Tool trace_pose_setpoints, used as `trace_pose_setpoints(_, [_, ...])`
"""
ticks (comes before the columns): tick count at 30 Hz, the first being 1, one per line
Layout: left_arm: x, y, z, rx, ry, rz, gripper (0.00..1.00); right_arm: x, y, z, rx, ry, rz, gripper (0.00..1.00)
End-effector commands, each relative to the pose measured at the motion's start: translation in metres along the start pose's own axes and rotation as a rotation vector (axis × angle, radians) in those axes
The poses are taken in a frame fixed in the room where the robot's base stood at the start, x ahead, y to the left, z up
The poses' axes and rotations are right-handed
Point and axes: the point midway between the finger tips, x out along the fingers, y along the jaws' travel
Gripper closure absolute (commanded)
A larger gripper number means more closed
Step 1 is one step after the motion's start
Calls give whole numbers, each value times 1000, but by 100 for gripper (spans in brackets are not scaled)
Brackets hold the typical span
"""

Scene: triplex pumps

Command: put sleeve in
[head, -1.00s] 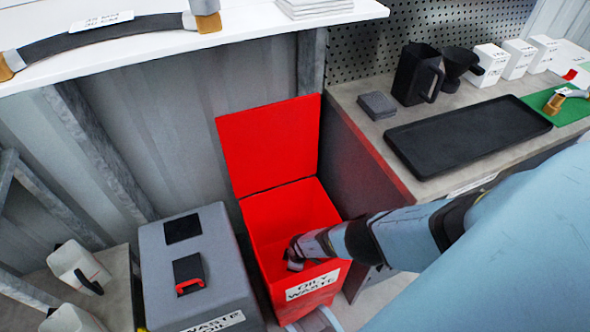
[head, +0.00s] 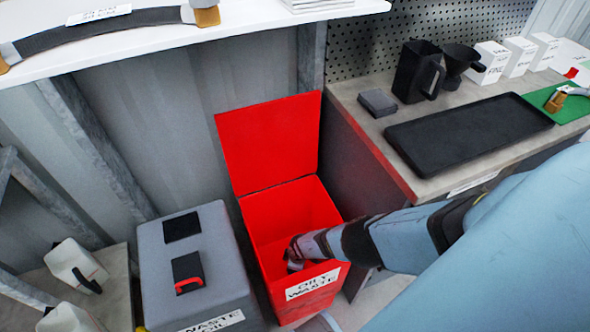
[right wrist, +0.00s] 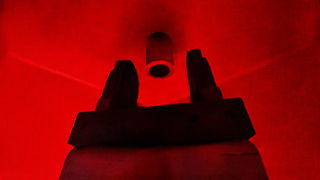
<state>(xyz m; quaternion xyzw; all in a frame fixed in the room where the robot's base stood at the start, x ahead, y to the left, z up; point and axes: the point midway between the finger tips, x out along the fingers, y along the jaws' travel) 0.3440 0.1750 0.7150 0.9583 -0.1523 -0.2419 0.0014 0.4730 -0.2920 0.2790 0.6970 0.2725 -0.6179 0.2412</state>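The red oily waste bin (head: 265,215) stands open with its lid tilted up behind it. My right arm comes in from the right, and its gripper (head: 294,258) reaches down inside the bin near the front right. In the right wrist view, my right gripper (right wrist: 160,85) has its two dark fingers spread apart with nothing between them. A short dark hollow cylinder, seemingly the sleeve (right wrist: 160,55), shows beyond the fingertips against the red inside of the bin. I cannot tell whether it rests on the bin's floor. My left gripper is not in view.
A grey waste oil box (head: 195,270) stands left of the bin. To the right, a bench carries a black tray (head: 468,133), a dark jug (head: 415,72), a funnel (head: 458,64) and white boxes (head: 520,55). A white shelf (head: 250,22) crosses above the bin.

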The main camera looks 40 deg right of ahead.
Motion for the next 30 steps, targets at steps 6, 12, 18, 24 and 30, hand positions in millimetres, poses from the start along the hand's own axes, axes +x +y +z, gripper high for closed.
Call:
trace_pose_setpoints(6, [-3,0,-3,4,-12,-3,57,-12,1,-1,-2,0,0,46])
trace_pose_setpoints(12, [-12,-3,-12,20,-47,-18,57,-44,0,-3,1,0,0,46])
trace_pose_setpoints(18, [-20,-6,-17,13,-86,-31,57,-76,0,-3,1,0,0,46])
trace_pose_setpoints(24, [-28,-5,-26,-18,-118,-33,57,-107,0,-3,0,0,0,46])
trace_pose_setpoints(30, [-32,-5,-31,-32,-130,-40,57,-127,0,-2,0,0,0,46])
